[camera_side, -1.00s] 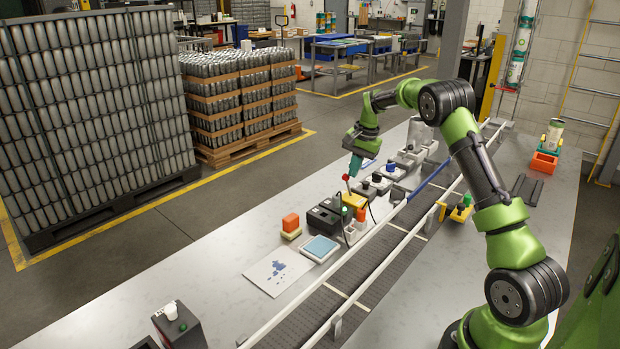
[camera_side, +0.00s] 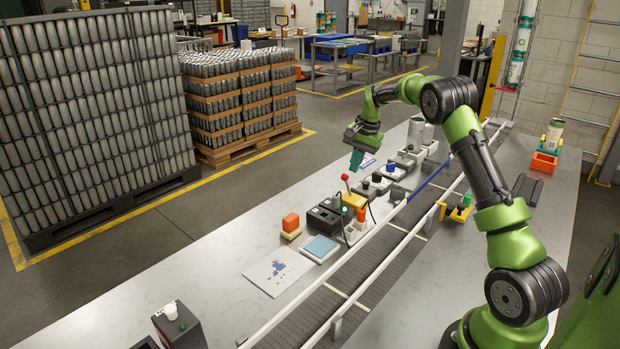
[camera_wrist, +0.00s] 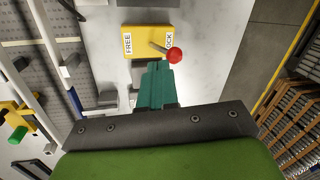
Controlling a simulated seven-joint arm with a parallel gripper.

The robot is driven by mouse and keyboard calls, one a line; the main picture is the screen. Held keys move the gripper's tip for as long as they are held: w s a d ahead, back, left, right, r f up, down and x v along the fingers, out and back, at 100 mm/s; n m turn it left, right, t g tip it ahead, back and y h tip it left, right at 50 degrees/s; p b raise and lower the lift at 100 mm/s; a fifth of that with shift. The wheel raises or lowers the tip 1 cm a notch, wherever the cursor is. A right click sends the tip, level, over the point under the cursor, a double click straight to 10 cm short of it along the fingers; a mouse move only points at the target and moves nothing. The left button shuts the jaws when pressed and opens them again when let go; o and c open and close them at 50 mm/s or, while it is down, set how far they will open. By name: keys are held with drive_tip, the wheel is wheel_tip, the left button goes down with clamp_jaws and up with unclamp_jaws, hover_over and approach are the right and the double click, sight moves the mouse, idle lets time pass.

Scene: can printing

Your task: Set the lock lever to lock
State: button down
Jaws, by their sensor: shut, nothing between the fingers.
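The lock lever has a red ball knob (camera_wrist: 175,56) on a short metal rod, mounted on a yellow box (camera_wrist: 133,46) labelled FREE at one end and LOCK at the other. The rod leans to the LOCK end, and the knob covers the start of that word. In the side view the red knob (camera_side: 345,177) stands above the yellow box (camera_side: 354,200). My gripper's teal fingers (camera_wrist: 157,70) are shut and empty, beside the box in the wrist view. In the side view my gripper (camera_side: 356,162) is a little above the knob and apart from it.
A row of grey stations with dark knobs (camera_side: 377,178) stands behind the lever. The left bench edge is mostly clear.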

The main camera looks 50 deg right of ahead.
wheel_tip(320, 180, up, 12)
drive_tip(key=w+d, duration=0.1)
drive_tip(key=shift+f, duration=0.2)
idle(0.3)
drive_tip(key=shift+d, duration=0.1)
drive_tip(key=s+a+n+t, duration=0.2)
drive_tip(key=s+a+n, duration=0.3)
drive_tip(key=s+a, duration=0.7)
drive_tip(key=s+a+r+n+t+y, duration=0.1)
drive_tip(key=s+a+n+t, duration=0.2)
drive_tip(key=s+a, duration=1)
drive_tip(key=a+n, duration=0.3)
drive_tip(key=a, duration=0.5)
drive_tip(key=shift+s, duration=0.25)
